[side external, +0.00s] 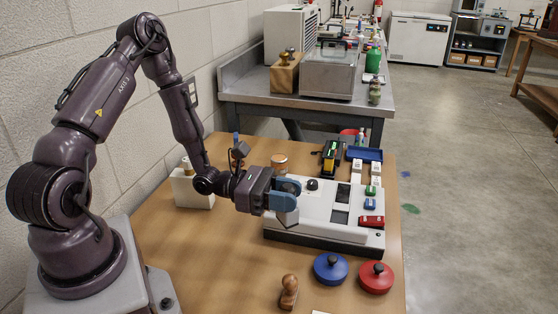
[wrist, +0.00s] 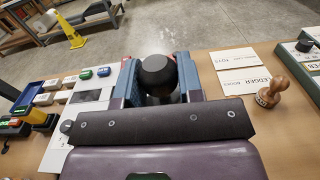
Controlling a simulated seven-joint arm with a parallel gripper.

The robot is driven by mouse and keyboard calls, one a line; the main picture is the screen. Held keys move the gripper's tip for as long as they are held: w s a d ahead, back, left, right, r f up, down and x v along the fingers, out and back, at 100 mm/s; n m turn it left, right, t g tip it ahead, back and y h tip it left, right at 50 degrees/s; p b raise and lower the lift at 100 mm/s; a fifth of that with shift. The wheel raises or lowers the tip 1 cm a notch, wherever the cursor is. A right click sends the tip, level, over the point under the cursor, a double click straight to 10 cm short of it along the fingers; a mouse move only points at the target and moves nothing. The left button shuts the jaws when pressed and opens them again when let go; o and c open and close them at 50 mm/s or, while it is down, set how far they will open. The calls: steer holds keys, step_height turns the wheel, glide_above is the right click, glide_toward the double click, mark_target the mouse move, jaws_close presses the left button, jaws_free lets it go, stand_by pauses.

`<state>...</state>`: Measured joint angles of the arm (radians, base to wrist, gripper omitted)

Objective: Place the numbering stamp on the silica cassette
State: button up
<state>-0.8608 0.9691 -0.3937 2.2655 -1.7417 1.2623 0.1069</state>
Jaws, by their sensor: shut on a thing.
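My gripper (side external: 286,196) is shut on what looks like the numbering stamp, near the left part of a white device. In the wrist view the stamp's dark round knob (wrist: 158,75) is between the two fingers. In the side view its grey lower part (side external: 288,217) shows just below the fingers, tilted. I cannot tell whether it touches the white device behind it. I cannot tell for sure which thing is the silica cassette.
A blue disc (side external: 330,268), a red disc (side external: 376,277) and a wooden stamp (side external: 289,291) stand in front. A white box (side external: 193,188) is behind my gripper. White cards (wrist: 240,62) lie right in the wrist view.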

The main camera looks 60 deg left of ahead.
steer(key=w+a+r+n+t+y, duration=0.1)
steer(key=a+r+n+t+y, duration=0.2)
steer(key=a, duration=0.5)
steer(key=w+a+r+n+t+y, duration=0.1)
steer(key=w+a+r+n+y, duration=0.15)
steer(key=a+y, duration=0.45)
steer(key=w+a+r+n+t+y, duration=0.1)
steer(key=a+r+n+y, duration=0.2)
steer(key=a, duration=0.6)
glide_above(279, 157)
step_height(279, 157, down, 11)
steer(key=shift+f+n, duration=0.35)
steer(key=shift+f, duration=1.25)
steer(key=o, duration=1)
steer(key=shift+f, duration=0.15)
